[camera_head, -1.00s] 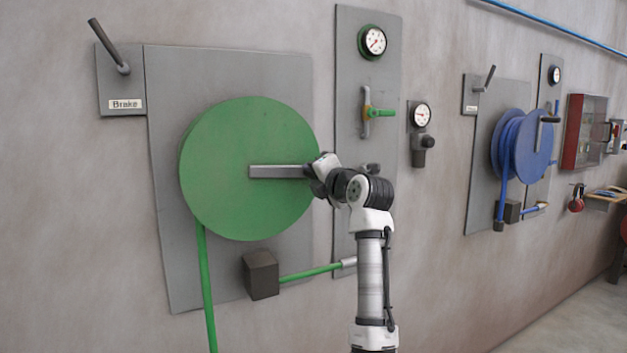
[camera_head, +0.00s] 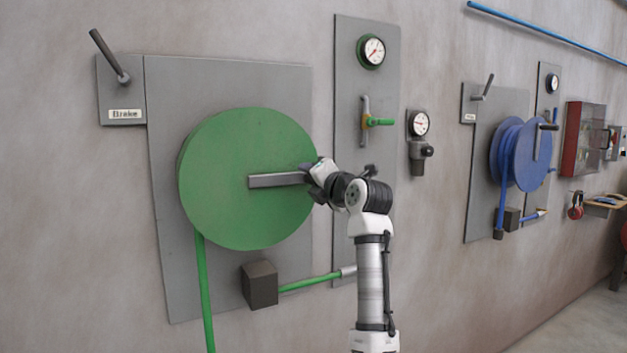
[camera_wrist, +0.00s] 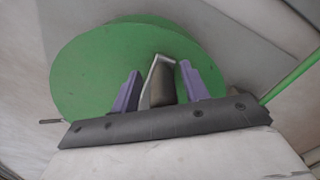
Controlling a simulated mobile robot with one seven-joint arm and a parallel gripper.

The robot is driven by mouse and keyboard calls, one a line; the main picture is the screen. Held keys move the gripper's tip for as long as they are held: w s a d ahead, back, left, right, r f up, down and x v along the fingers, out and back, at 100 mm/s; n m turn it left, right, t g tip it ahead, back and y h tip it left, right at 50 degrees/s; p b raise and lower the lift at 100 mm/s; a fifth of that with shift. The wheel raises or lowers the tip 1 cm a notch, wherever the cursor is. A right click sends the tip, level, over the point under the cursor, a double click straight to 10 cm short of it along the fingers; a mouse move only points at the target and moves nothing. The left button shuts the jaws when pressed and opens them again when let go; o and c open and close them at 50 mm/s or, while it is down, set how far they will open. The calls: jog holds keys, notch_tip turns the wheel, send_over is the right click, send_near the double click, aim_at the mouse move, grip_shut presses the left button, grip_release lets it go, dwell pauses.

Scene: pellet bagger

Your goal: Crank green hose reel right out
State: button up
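The green hose reel (camera_head: 225,205) is a large disc on a grey wall panel. Its grey crank arm (camera_head: 275,181) points right, nearly level, from the disc's middle. My gripper (camera_head: 315,173) is at the crank's outer end, near the disc's right edge. In the wrist view the two purple fingers of my gripper (camera_wrist: 162,88) stand either side of the grey crank handle (camera_wrist: 163,84), with narrow gaps seeming to show on both sides. Green hose (camera_head: 205,290) hangs from the reel's lower left. The brake lever (camera_head: 107,55) above the "Brake" label tilts up and left.
A dark box (camera_head: 260,284) with a green hose end sits below the reel. A grey panel (camera_head: 345,75) to the right holds a gauge and a green-handled valve. A blue reel (camera_head: 530,155) and a red cabinet (camera_head: 573,140) are farther right along the wall.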

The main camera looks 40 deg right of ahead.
jog(key=shift+f, duration=0.1)
jog(key=shift+s+a+b, duration=0.1)
jog(key=shift+s+b, duration=0.2)
jog(key=shift+s, duration=0.25)
jog(key=b+v, duration=0.3)
jog(key=v, duration=0.9)
jog(key=shift+s+b, duration=0.3)
jog(key=shift+s, duration=0.05)
